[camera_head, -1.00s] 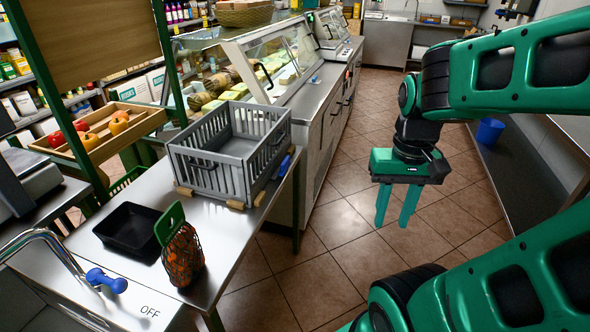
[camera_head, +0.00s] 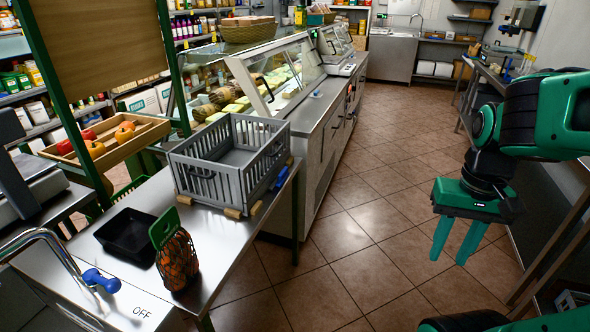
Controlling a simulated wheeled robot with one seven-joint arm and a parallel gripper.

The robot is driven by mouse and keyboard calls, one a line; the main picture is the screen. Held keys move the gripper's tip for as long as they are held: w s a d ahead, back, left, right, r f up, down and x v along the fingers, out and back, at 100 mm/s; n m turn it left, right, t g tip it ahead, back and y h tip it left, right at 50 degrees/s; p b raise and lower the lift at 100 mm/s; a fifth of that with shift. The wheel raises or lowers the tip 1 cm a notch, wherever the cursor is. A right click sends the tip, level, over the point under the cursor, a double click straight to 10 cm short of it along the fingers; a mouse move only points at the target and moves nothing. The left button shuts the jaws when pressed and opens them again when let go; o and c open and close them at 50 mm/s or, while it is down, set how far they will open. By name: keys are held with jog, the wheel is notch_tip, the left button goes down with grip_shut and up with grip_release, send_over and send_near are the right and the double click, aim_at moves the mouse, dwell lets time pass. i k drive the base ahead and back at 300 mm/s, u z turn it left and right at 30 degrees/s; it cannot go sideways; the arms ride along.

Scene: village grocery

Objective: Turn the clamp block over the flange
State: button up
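A grey slatted crate (camera_head: 212,176) stands on the steel table, with small tan blocks at its foot. One tan block (camera_head: 233,213) is at the front corner and another (camera_head: 256,208) is close beside it on the right side. A blue piece (camera_head: 281,178) sits against the crate's right side. Whether any block lies over a flange is too small to tell. My gripper (camera_head: 453,250) hangs over the floor at the right, fingers down, apart and empty, well away from the crate.
A black tray (camera_head: 128,234) and a net bag of orange produce (camera_head: 177,262) stand on the table (camera_head: 225,250) before the crate. A tap with a blue knob (camera_head: 101,281) is at lower left. A glass deli counter (camera_head: 270,85) stands behind. The tiled floor (camera_head: 355,230) is clear.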

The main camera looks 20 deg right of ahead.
aim_at(284, 173)
jog(key=z, duration=0.05)
jog(key=i, duration=1)
jog(key=u, duration=0.05)
